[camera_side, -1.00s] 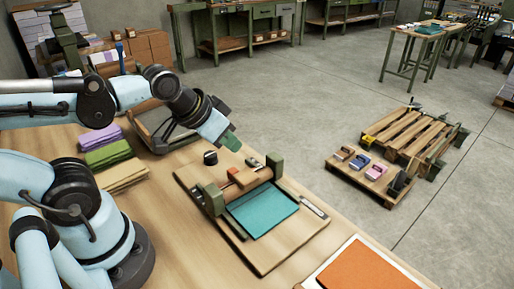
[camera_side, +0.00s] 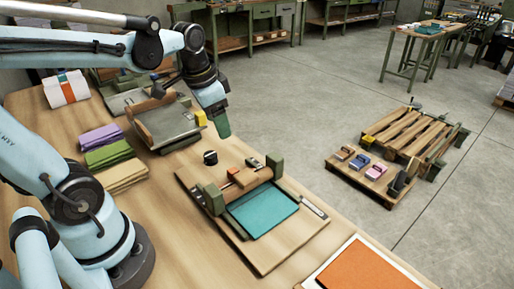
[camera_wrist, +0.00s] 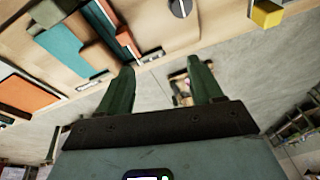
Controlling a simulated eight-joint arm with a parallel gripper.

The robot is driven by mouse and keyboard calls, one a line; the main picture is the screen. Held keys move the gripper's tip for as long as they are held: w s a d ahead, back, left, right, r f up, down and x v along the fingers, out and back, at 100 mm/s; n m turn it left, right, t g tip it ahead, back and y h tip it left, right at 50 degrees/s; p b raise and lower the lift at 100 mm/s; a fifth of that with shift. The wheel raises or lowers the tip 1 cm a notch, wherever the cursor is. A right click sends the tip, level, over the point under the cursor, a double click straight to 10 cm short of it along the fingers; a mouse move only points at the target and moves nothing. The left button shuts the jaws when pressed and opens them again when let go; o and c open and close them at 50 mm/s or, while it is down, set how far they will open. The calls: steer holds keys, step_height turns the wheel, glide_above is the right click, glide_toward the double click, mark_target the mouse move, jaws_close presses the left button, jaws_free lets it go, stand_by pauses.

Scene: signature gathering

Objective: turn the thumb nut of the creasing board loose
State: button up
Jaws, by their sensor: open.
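A wooden board with green end posts and a teal sheet (camera_side: 262,210), which looks like the creasing board (camera_side: 268,262), lies on the table. It also shows at the upper left of the wrist view, with its teal sheet (camera_wrist: 57,45). A round black knob (camera_side: 210,157) is at the board's back edge; it shows a pale line across its top in the wrist view (camera_wrist: 180,8). I cannot tell for sure that it is the thumb nut. My gripper (camera_side: 222,132) is open and empty, in the air above and behind the knob; its two green fingers (camera_wrist: 160,72) are apart.
A grey tray-like board (camera_side: 165,125) and a yellow block (camera_side: 200,118) sit behind the knob. Folded cloth-like stacks (camera_side: 108,155) lie at left. An orange sheet (camera_side: 365,268) lies at the front right. The table edge is just beyond the knob, with open floor past it.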

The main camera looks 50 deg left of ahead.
mark_target(210, 154)
steer(key=a+m+g, duration=0.2)
steer(key=a+g, duration=0.1)
steer(key=a, duration=0.3)
steer(key=shift+h, duration=0.4)
steer(key=f, duration=1.2)
steer(key=shift+w+a+f, duration=0.1)
steer(key=shift+w+f, duration=0.05)
steer(key=shift+w, duration=0.05)
steer(key=c, duration=1.1)
steer(key=shift+o, duration=0.2)
